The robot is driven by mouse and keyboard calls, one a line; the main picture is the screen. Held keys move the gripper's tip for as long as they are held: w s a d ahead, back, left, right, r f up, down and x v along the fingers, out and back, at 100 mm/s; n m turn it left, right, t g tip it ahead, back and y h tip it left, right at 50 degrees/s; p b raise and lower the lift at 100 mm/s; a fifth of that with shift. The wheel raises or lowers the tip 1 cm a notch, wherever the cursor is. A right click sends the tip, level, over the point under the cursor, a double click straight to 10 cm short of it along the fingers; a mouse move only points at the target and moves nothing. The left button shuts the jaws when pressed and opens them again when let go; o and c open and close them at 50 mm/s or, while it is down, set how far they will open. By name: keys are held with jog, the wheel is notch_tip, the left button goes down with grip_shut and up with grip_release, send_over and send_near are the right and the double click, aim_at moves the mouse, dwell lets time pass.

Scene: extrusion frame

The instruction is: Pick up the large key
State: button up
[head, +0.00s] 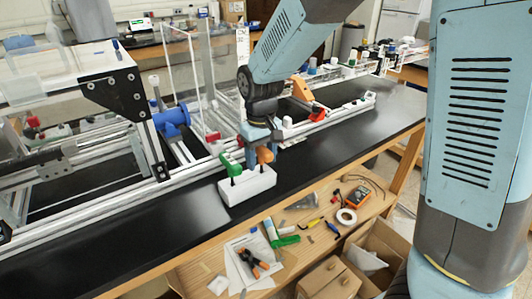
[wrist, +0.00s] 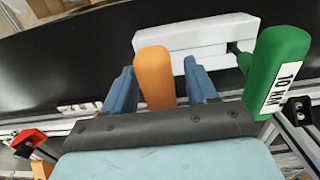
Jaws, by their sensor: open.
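A white holder block (head: 250,187) stands on the black bench top and carries two handled tools. One has a green handle (head: 230,164) at the left; in the wrist view this green handle (wrist: 276,72) bears a label reading 10 MM. The other has an orange handle (head: 265,155) at the right. I cannot tell which is the large key. My gripper (wrist: 158,67) is open, with one finger on each side of the orange handle (wrist: 155,78) and visible gaps beside it. The lower part of the orange tool is hidden.
An aluminium extrusion frame (head: 205,167) runs along the bench behind the block. A blue cylindrical part (head: 172,122) and a clear panel (head: 182,65) stand there. A lower wooden shelf (head: 300,232) holds loose tools and tape. The black bench top (head: 120,225) is clear left of the block.

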jog(key=c, duration=1)
jog(key=shift+c, duration=0.2)
notch_tip(320, 180, up, 10)
jog(key=shift+f, duration=0.1)
dwell(0.3)
jog(key=o, duration=0.5)
jog(key=shift+c, duration=0.2)
grip_shut()
